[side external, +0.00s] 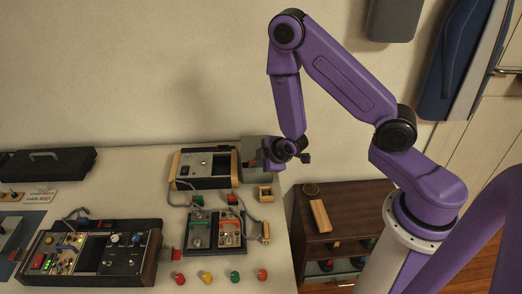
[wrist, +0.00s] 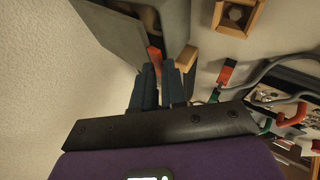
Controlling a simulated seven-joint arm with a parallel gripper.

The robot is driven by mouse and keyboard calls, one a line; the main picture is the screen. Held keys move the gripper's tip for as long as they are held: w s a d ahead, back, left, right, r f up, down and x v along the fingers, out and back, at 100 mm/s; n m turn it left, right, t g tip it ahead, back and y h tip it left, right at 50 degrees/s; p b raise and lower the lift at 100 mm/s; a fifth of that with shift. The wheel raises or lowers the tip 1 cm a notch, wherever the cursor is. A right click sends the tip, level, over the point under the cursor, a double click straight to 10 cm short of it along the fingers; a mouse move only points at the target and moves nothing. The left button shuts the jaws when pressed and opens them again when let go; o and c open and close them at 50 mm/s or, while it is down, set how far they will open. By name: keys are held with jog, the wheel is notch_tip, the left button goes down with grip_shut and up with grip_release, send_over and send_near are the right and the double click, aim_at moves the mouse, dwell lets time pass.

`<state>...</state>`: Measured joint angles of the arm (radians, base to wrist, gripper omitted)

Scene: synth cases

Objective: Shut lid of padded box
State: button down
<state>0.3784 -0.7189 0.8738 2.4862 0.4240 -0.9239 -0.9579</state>
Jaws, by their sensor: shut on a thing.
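A grey, flat-sided box or raised lid (side external: 251,149) stands at the table's right back edge, beside a wood-sided case. In the wrist view a large grey panel (wrist: 125,42) fills the upper left, close in front of my gripper (wrist: 160,76). My gripper also shows in the side view (side external: 272,160), right against the grey piece and partly hiding it. Its two dark fingers are shut on a small red-orange tab (wrist: 155,56) beside the panel. Any padding is hidden, and I cannot tell how far the lid stands open.
A wood-sided case (side external: 203,168) stands just left. A small open wooden box (side external: 265,194) lies in front, with grey cables and a two-panel tray (side external: 214,229) nearby. A larger control console (side external: 92,250) and black case (side external: 45,162) stand left. Several coloured knobs line the front.

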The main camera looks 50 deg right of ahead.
jog(key=shift+s+a+f+t+h, duration=0.1)
jog(key=shift+f+t+h, duration=0.2)
jog(key=shift+f, duration=0.45)
jog(key=shift+s+f+t+h, duration=0.1)
jog(key=shift+f+t+h, duration=0.2)
jog(key=shift+f, duration=0.45)
jog(key=c, duration=1.2)
grip_release()
jog(key=shift+w, duration=0.1)
jog(key=shift+c, duration=0.2)
jog(key=shift+a, duration=0.1)
jog(key=v, duration=0.7)
jog(key=shift+s, duration=0.2)
jog(key=shift+r, duration=0.1)
jog(key=shift+a, duration=0.1)
